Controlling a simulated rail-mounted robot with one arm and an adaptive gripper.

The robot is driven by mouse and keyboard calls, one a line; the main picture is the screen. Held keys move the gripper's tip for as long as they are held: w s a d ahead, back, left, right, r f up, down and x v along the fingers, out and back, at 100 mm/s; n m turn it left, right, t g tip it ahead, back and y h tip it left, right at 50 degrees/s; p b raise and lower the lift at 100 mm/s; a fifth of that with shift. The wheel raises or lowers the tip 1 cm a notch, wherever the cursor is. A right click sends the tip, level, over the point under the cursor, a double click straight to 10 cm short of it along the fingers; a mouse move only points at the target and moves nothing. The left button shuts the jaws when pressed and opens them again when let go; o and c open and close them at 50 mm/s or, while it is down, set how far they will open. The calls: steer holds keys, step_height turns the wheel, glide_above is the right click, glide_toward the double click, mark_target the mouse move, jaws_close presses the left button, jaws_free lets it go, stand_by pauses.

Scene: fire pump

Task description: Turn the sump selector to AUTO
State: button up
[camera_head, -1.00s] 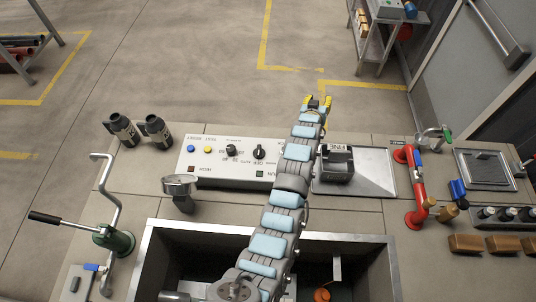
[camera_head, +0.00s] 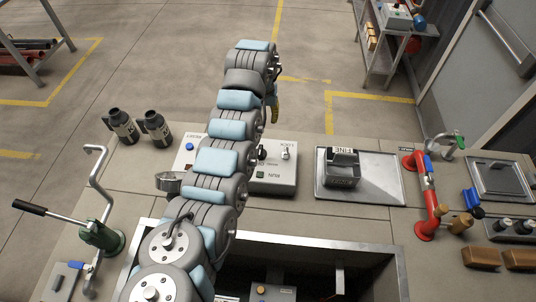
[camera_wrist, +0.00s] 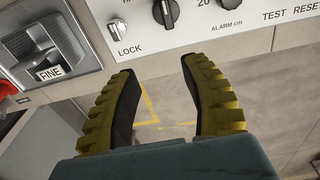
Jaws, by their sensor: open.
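The white control panel (camera_head: 283,182) lies on the bench, partly covered by my arm in the head view. A black rotary selector (camera_head: 262,152) sits near its middle; in the wrist view the selector (camera_wrist: 166,12) is at the top edge. Its labels are mostly cut off, so I cannot tell its setting. My gripper (camera_wrist: 158,68) is open and empty, its two yellow-ribbed fingers apart below the selector in the wrist view, not touching it. In the head view, my gripper (camera_head: 275,108) is beyond the panel's far edge, mostly hidden by my arm.
A LOCK toggle (camera_wrist: 112,32) and an alarm dial (camera_wrist: 228,3) flank the selector. A metal tray (camera_head: 380,182) with a block marked FINE (camera_head: 342,168) is to the right. A gauge (camera_head: 168,182) and black nozzles (camera_head: 153,127) are left. Floor beyond the bench is open.

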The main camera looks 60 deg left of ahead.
steer(key=s, duration=0.2)
steer(key=b, duration=0.2)
glide_toward(260, 149)
steer(key=shift+g, duration=0.3)
steer(key=f, duration=1)
steer(key=shift+w+f, duration=0.15)
steer(key=shift+w, duration=0.15)
steer(key=shift+a, duration=0.1)
jaws_close()
